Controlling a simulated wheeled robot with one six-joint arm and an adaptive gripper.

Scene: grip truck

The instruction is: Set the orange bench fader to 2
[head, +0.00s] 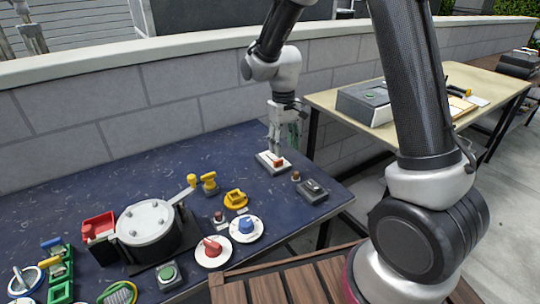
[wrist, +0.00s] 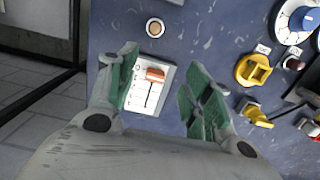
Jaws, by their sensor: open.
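The orange bench fader (wrist: 155,75) is a small orange cap on a dark slot in a white panel (wrist: 141,101), with faint scale marks I cannot read. The cap sits near the upper end of the slot in the wrist view. In the head view the orange cap (head: 278,162) shows on its white-topped base (head: 266,167) at the table's back right. My gripper (wrist: 160,82) is open, with one green-padded finger on each side of the panel and the cap between them in the picture. In the head view my gripper (head: 282,142) points down right above the fader; I cannot tell whether it touches.
A round brown button (head: 296,176) and a dark grey box (head: 312,190) stand right of the fader. A yellow holder (head: 235,198), a blue dial (head: 246,227) and a red dial (head: 212,250) lie nearer. A stone wall (head: 170,95) runs behind the blue table (head: 120,175).

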